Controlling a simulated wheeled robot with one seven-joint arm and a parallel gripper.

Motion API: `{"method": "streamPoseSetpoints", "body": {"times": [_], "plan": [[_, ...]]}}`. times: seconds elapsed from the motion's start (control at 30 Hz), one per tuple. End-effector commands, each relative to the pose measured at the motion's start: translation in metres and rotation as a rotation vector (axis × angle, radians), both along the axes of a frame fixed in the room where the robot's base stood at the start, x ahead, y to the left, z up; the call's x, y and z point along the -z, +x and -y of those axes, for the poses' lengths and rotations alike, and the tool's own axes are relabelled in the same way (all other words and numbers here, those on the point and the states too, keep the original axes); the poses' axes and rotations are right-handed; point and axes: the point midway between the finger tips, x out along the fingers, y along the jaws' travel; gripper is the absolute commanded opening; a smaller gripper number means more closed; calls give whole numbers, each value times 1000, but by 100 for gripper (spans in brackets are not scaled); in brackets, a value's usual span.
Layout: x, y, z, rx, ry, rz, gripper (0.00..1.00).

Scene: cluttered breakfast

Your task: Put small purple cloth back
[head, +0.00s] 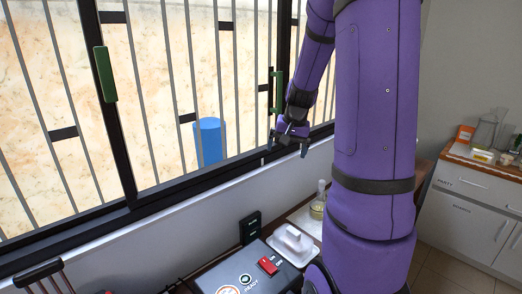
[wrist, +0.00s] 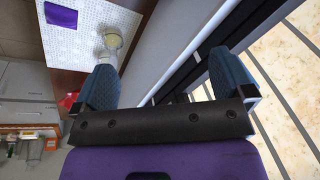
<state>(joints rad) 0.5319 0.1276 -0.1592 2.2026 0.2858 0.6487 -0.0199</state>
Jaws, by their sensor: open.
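The small purple cloth (wrist: 61,16) lies flat on a white patterned mat (wrist: 82,40) on a brown surface, at the upper left of the wrist view, cut by the frame edge or close to it. I do not see the cloth in the head view, where my purple arm covers much of the right. My gripper (head: 287,146) hangs in front of the window bars, fingers downward, empty. In the wrist view my gripper (wrist: 163,60) has its two blue-grey fingers wide apart, with the cloth beyond and left of them.
A glass bottle with yellowish liquid (head: 318,208) stands by the window wall; a pale-topped glass container (wrist: 113,42) shows near the mat. Barred window (head: 130,195) alongside.

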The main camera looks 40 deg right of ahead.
Motion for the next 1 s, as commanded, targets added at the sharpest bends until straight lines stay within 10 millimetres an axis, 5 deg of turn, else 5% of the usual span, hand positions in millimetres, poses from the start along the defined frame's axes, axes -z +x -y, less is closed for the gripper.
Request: {"method": "streamPoseSetpoints", "body": {"times": [0.2, 0.5, 0.73, 1.0], "plan": [[-60, -13, -89, -215, -50, 57, 99], [-112, -66, -188, -490, -137, 121, 99], [-132, -123, -242, -682, -220, 171, 99], [-136, -169, -269, -813, -291, 208, 99]]}}
